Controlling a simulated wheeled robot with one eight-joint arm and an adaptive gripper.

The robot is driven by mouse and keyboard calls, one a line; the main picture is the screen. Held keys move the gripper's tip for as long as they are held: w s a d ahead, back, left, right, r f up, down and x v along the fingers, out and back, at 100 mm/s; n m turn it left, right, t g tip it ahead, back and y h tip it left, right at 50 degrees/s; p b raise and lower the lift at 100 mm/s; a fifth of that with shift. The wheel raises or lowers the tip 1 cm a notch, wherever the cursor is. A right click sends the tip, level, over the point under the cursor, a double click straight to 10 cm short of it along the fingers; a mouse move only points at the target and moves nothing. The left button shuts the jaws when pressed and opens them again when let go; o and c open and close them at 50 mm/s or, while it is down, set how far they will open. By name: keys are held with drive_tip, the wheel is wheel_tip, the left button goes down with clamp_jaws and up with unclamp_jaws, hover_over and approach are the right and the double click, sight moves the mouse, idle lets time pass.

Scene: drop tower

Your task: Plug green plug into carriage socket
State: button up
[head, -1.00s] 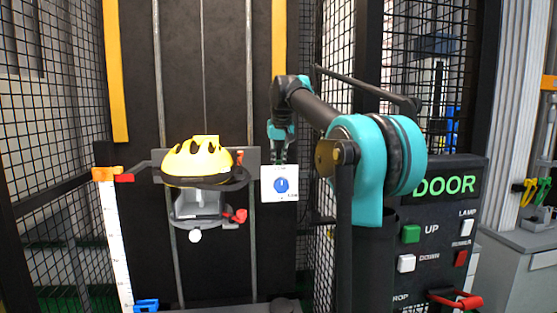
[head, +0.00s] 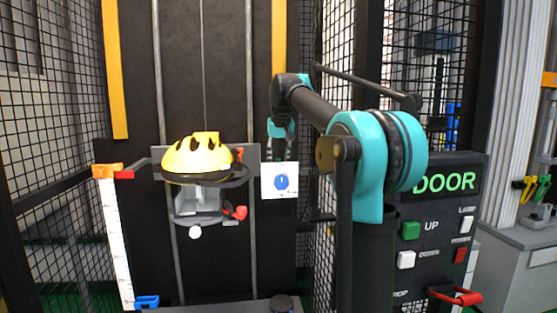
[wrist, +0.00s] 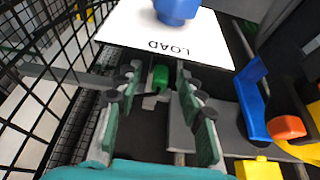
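A small green plug (wrist: 160,77) shows in the wrist view between my gripper's fingers. My gripper (wrist: 160,95) has its two fingers apart, with a visible gap on each side of the plug. In the head view my gripper (head: 281,152) points down just above and behind the white dial card, which hides its lower part. The carriage (head: 198,203) is a grey bracket on the rails to the left, under a yellow helmet (head: 197,157). I cannot make out its socket in either view.
The white LOAD card (wrist: 165,35) with a blue knob (head: 281,182) is close to my gripper. Blue (wrist: 252,97) and orange (wrist: 288,127) parts lie to its right in the wrist view. Black mesh (wrist: 45,75) stands left. A DOOR control panel (head: 440,225) is at right.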

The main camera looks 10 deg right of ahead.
drive_tip(key=v, duration=1.2)
